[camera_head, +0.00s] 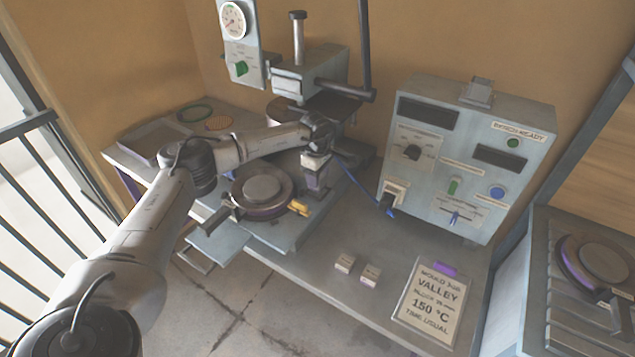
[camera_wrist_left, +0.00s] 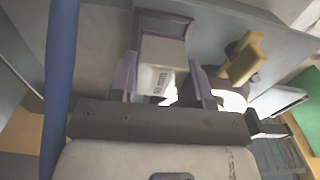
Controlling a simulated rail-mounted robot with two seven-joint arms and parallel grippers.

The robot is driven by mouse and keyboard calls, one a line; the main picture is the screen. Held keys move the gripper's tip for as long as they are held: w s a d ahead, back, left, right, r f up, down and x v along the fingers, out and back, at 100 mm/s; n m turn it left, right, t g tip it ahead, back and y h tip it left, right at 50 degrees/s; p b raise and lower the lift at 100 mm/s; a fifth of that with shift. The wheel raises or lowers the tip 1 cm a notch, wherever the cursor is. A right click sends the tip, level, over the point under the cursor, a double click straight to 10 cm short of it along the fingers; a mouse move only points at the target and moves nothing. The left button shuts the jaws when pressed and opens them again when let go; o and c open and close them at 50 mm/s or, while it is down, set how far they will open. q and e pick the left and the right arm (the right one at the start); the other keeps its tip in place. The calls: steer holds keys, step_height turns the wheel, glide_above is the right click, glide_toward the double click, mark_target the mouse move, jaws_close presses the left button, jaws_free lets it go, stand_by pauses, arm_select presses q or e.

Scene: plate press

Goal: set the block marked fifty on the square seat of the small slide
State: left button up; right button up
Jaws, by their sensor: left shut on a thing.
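My left gripper (camera_head: 316,168) is shut on a pale block, just right of the round mould on the press plate. In the left wrist view the fingers of my left gripper (camera_wrist_left: 162,72) stand on either side of the block (camera_wrist_left: 160,52), whose near face carries a small marking that looks like 50 mm. A grey piece with a dark raised rim (camera_wrist_left: 176,16) lies right beyond the block and may be the small slide's seat. The block covers part of it. I cannot tell whether the block touches it. My right gripper is not in view.
The round mould (camera_head: 262,188) has a yellow part (camera_head: 299,207) at its right. Two small pale blocks (camera_head: 344,263) (camera_head: 370,275) lie on the bench near a sign (camera_head: 432,300). The press column (camera_head: 298,40) and control cabinet (camera_head: 470,150) stand behind.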

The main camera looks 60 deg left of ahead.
arm_select(q)
steer(key=shift+f, duration=0.95)
steer(key=shift+f, duration=0.1)
steer(key=o, duration=1.1)
steer(key=shift+c, duration=0.2)
step_height(320, 180, up, 11)
steer(key=shift+r+p, duration=0.1)
steer(key=shift+p, duration=1.05)
steer(key=shift+r, duration=0.5)
